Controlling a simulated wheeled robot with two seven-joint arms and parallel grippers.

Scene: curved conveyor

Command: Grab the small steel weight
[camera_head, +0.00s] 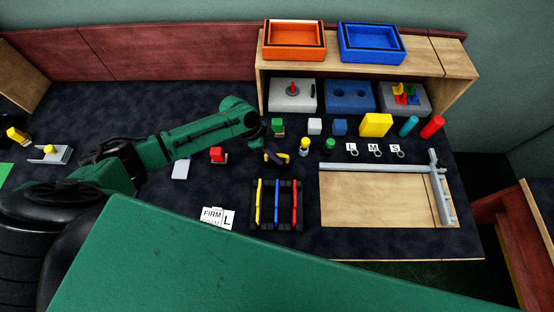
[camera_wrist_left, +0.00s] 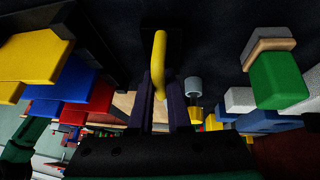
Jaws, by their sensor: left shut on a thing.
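My left gripper (camera_head: 272,157) is over the middle of the dark table in the head view. In the left wrist view its dark fingers (camera_wrist_left: 161,84) are shut on a curved yellow bar (camera_wrist_left: 160,55). The yellow bar also shows at the gripper in the head view (camera_head: 285,157). Its lower part is dark or hidden, so I cannot tell whether it belongs to the steel weight. A small grey and yellow piece (camera_head: 304,148) stands just right of the gripper, apart from it. My right gripper is not in view.
A green block (camera_head: 277,127), a white cube (camera_head: 315,126) and a green cylinder (camera_head: 329,144) stand close by. A red block (camera_head: 217,154) is to the left. A rack of colored bars (camera_head: 276,205) lies in front. A wooden board (camera_head: 375,200) is at right.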

